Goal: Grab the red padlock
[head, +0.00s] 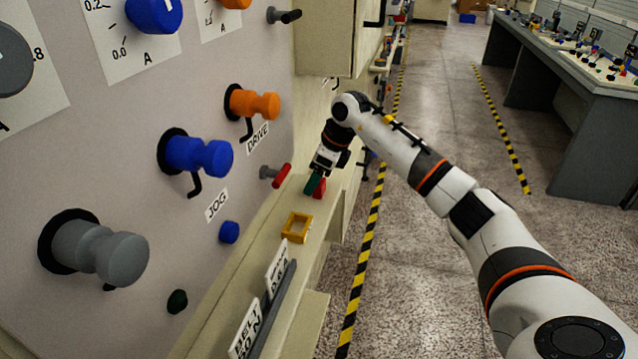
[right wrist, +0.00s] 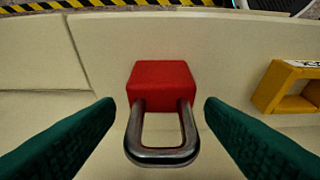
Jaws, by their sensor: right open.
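The red padlock (right wrist: 160,84) lies on the cream ledge (right wrist: 230,50), its metal shackle (right wrist: 163,152) pointing toward the bottom of the right wrist view. My right gripper (right wrist: 160,118) is open, with one green finger on each side of the padlock and a gap to it on both sides. In the head view the padlock (head: 320,188) shows as a small red patch beside the green fingers of the right gripper (head: 314,184), which partly hide it. My left gripper is not in view.
A yellow frame-shaped block (head: 297,228) lies on the ledge nearer the camera. A panel with orange (head: 253,104), blue (head: 195,155) and grey (head: 95,247) knobs rises at the left. A red-handled lever (head: 281,176) sticks out near the gripper. The floor (head: 440,120) is open at right.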

